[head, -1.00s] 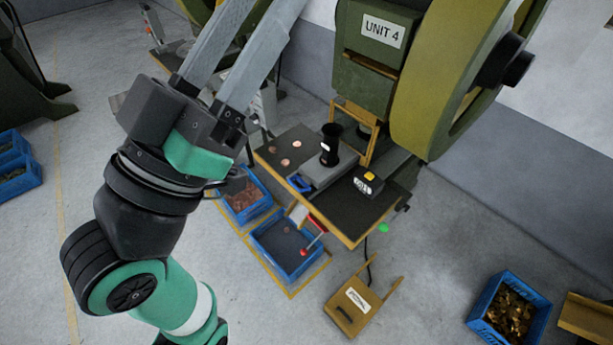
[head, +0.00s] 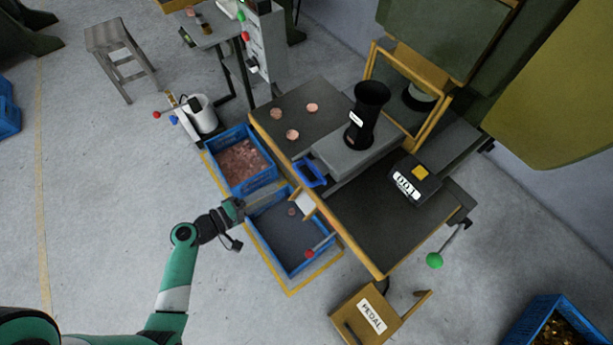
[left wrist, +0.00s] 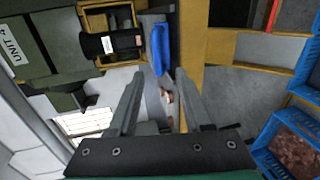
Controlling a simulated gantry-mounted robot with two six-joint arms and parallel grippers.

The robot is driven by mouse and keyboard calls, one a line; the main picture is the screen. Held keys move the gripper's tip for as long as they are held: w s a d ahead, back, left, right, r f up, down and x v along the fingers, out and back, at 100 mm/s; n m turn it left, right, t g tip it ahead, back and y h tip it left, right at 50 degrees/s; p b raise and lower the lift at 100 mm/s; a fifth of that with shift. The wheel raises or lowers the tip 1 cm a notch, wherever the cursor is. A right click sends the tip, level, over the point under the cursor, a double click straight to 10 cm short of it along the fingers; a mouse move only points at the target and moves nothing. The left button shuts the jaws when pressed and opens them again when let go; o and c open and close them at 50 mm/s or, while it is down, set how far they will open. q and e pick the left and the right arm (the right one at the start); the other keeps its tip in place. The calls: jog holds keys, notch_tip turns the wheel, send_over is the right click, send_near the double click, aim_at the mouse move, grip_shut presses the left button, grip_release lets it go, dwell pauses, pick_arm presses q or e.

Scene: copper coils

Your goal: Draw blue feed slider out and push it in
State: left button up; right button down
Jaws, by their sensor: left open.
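The blue feed slider handle (head: 309,172) sticks out from the near side of the grey feed block (head: 350,153) on the press table. My left gripper (head: 238,208) is over the gap between the two blue crates, left of the handle and apart from it. In the left wrist view the gripper (left wrist: 158,82) is open and empty. There the blue handle (left wrist: 161,48) shows ahead, just beyond the fingertips. My right gripper is not in view.
A black cylinder (head: 367,112) stands on the feed block, and copper discs (head: 293,134) lie on the table. Blue crates (head: 243,163) are below the near edge. A counter box (head: 414,180), a green-knobbed lever (head: 435,260) and a pedal (head: 366,318) are on the right.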

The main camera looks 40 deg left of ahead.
aim_at(301, 173)
pick_arm(q)
jog(key=b+x, duration=0.2)
jog(key=x, duration=0.2)
jog(key=b+x, duration=0.2)
jog(key=x, duration=0.2)
jog(key=b+x, duration=0.2)
jog(key=x, duration=0.2)
jog(key=shift+w+a+r, duration=0.1)
jog(key=shift+a+r, duration=0.2)
jog(key=shift+a, duration=0.05)
grip_shut()
dwell(0.9)
